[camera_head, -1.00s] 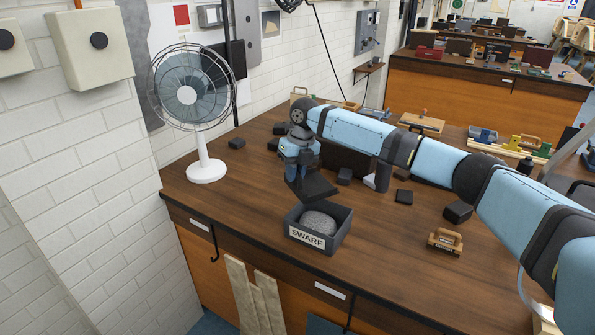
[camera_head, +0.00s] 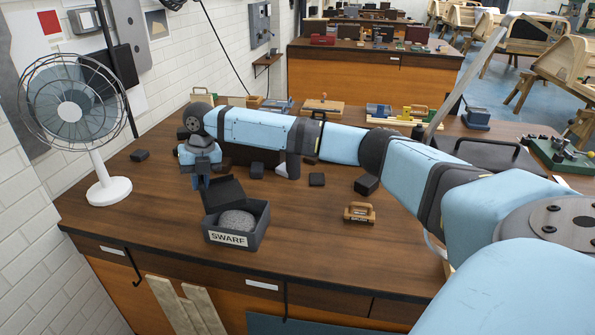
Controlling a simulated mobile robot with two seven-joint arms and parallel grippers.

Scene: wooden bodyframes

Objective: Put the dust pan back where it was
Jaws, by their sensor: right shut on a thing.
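The dust pan (camera_head: 224,194) is a dark, flat-looking pan. My right gripper (camera_head: 201,181) points down and is shut on it, at the pan's left end. The pan is held over the back left part of the dark grey bin labelled SWARF (camera_head: 262,228). I cannot tell whether the pan touches the bin's rim. A grey speckled heap (camera_head: 238,220) lies in the bin. The fingertips are small and partly hidden by the pan. My left gripper is not in view.
A white fan (camera_head: 108,190) stands at the left end of the wooden bench (camera_head: 300,245). Several small black blocks (camera_head: 317,179) lie behind and right of the bin. A wooden-handled brush (camera_head: 359,212) lies to the right. The bench front between brush and bin is clear.

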